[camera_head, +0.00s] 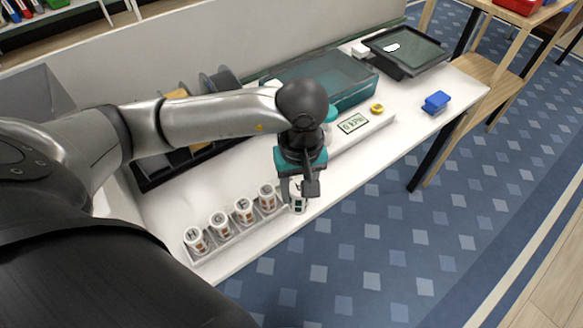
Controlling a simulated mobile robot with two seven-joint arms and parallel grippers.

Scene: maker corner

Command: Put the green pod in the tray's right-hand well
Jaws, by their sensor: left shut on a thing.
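My left gripper (299,188) points down near the table's front edge and is shut on a white pod with a dark green mark (299,206). The fingers hide the pod's upper part. A narrow pale tray (232,243) runs along the front edge, to the left of the held pod. Several white pods with reddish-brown marks, among them one lettered H (195,240), stand upright in a row in it. The held pod is beside the right end of this row. I cannot tell whether it is inside the tray's right-hand well or just above it. My right gripper is not in view.
Blue carpet lies beyond the front edge.

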